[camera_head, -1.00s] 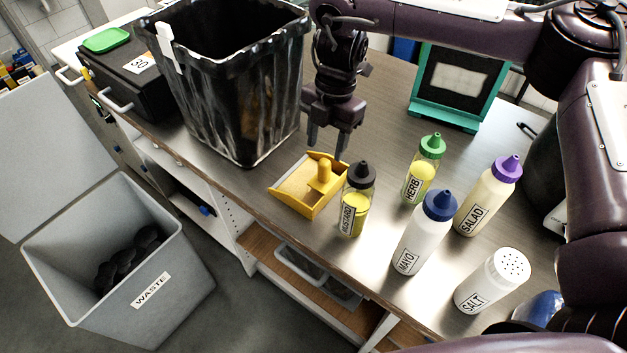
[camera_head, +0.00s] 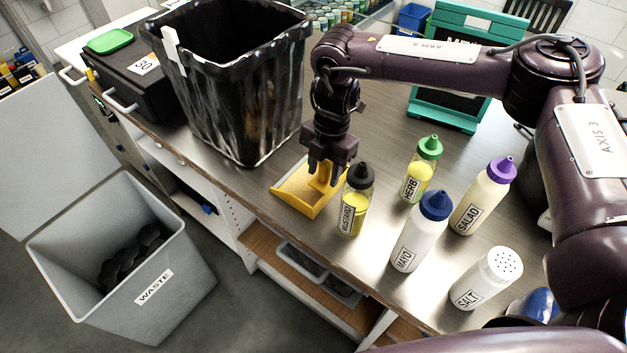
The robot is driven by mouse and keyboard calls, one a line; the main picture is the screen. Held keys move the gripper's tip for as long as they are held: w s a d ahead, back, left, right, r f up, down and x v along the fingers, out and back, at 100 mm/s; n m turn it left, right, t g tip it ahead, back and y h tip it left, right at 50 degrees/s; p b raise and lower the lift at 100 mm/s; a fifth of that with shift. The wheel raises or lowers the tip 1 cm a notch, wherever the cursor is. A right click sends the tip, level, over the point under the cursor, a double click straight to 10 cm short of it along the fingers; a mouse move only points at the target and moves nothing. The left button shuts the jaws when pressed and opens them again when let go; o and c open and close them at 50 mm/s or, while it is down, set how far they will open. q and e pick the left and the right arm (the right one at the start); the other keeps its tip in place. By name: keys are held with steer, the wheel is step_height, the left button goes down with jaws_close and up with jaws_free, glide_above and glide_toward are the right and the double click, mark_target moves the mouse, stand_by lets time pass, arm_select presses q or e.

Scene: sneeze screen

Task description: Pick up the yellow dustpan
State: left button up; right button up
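The yellow dustpan (camera_head: 298,191) lies on the wood-grained counter near its front edge, between the black bin and the mustard bottle. Its short handle stands up at its right side. My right gripper (camera_head: 322,180) points down over the dustpan, with its fingertips at the handle and partly hiding it. Whether the fingers have closed on the handle cannot be made out. The dustpan appears to rest on the counter. My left gripper is not in view.
The mustard bottle (camera_head: 354,206) stands close to the dustpan's right. Herb (camera_head: 420,172), mayo (camera_head: 414,240), salad (camera_head: 480,205) and salt (camera_head: 484,282) containers stand farther right. A black bin (camera_head: 232,100) stands left behind. A grey waste bin (camera_head: 120,262) is on the floor.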

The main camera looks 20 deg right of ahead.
jaws_close()
steer(key=shift+w+r, duration=0.1)
steer(key=shift+r, duration=0.05)
step_height(320, 180, up, 20)
stand_by(0.6)
